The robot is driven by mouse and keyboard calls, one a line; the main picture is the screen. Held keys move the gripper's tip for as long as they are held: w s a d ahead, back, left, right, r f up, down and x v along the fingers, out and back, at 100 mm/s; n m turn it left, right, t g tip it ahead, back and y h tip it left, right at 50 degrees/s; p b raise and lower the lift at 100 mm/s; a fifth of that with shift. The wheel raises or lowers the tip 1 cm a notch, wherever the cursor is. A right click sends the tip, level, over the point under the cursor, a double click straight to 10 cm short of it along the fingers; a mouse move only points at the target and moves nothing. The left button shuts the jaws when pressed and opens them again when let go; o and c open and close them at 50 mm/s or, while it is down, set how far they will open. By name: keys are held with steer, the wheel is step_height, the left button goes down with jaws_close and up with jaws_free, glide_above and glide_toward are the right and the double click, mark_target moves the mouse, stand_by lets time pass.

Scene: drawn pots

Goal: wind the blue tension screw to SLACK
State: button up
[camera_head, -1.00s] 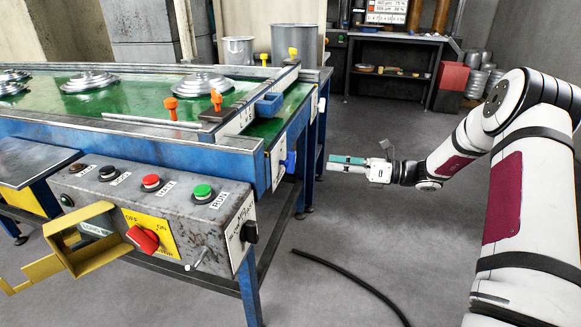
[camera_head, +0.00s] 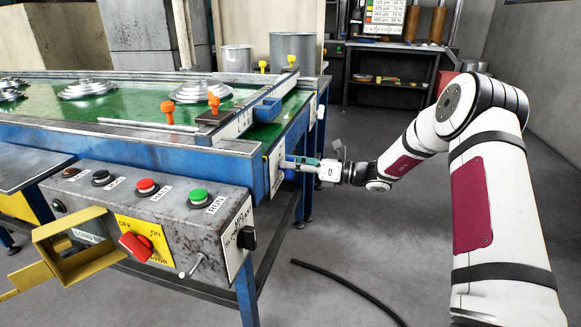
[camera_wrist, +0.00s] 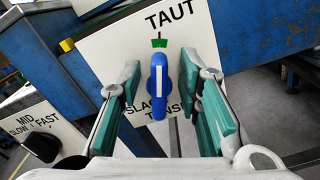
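The blue tension screw (camera_wrist: 158,82) is a knob with a white line, on a white plate (camera_wrist: 98,53) on the machine's end. The plate reads TAUT above the knob, with a green mark beneath that word, and SLACK below, partly hidden. The knob stands upright with its white line towards the green mark at TAUT. My gripper (camera_wrist: 160,85) is open, with one teal finger on each side of the knob and a gap on both sides. In the head view my gripper (camera_head: 288,166) is at the plate, and its fingers mostly hide the knob.
A black SLOW/MID/FAST knob (camera_wrist: 42,144) is at the lower left of the wrist view. The grey control box (camera_head: 185,222) carries red and green buttons, a red switch and an open yellow cover (camera_head: 75,245). A dark hose (camera_head: 345,285) lies on the floor.

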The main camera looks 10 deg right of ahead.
steer(key=shift+w+a, duration=0.15)
steer(key=shift+a, duration=0.15)
jaws_close()
